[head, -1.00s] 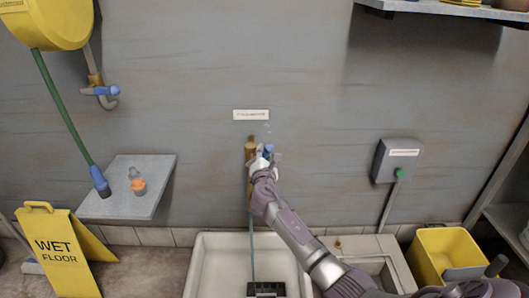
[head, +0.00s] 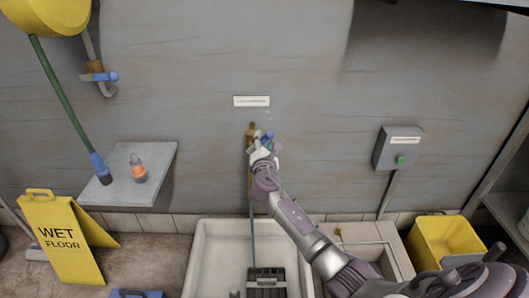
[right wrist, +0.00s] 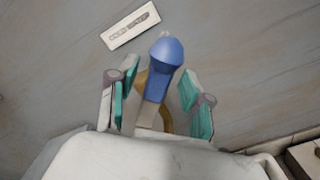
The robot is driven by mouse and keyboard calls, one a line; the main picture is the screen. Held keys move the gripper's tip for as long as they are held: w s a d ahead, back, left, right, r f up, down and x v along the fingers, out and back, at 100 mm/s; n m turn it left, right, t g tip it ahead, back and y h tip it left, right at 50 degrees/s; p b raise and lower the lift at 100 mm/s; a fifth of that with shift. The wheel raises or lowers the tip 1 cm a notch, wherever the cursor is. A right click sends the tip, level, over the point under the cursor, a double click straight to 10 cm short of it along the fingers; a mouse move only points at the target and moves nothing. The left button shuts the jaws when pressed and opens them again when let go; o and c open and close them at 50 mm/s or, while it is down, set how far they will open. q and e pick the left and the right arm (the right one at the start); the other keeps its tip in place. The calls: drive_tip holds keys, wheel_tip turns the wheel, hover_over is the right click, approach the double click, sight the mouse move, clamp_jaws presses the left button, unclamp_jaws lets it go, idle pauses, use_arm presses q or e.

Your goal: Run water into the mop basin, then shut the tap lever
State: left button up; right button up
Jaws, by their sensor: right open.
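The tap is a brass fitting (head: 252,130) on the grey wall, below a small white label. Its blue lever shows upright in the right wrist view (right wrist: 164,68). My right gripper (head: 267,140) is at the lever. In the right wrist view it is open (right wrist: 160,98), with a green pad on each side of the lever and gaps between. The white mop basin (head: 204,262) stands below the tap. A thin blue-grey line (head: 252,225) runs down from the tap into it; I cannot tell whether it is running water. My left gripper is not in view.
A grey ledge (head: 120,185) holds a small orange-capped bottle (head: 138,170). A yellow wet-floor sign (head: 62,240) stands at left. A grey wall box (head: 397,150) and a yellow bucket (head: 445,242) are at right. Another blue-handled tap (head: 98,77) is at upper left.

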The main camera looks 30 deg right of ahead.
drive_tip(key=v, duration=1.1)
drive_tip(key=shift+d+f, duration=0.1)
